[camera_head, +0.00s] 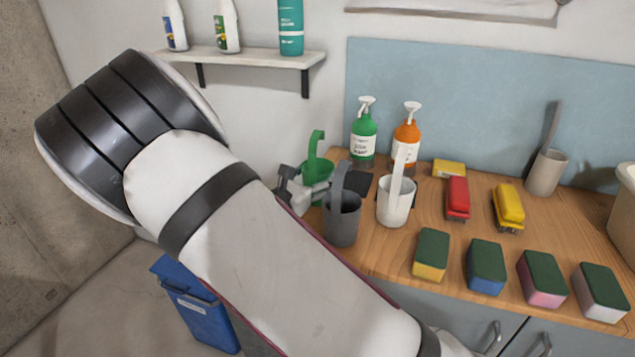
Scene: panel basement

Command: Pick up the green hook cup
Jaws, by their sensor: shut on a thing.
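The green hook cup (314,168) is at the left end of the wooden counter, upright, with its tall hooked handle rising at the top. My gripper (308,190) is at the cup's lower front left and is shut on it. My arm and a grey hook cup hide part of the gripper and the cup's lower part. I cannot tell whether the cup touches the counter.
A grey hook cup (341,218) and a white hook cup (394,205) stand close on the right. Green (363,140) and orange (406,139) pump bottles stand behind. Several sponges and brushes fill the counter (395,255) further right. A shelf (245,58) hangs above; a blue bin (200,310) stands below.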

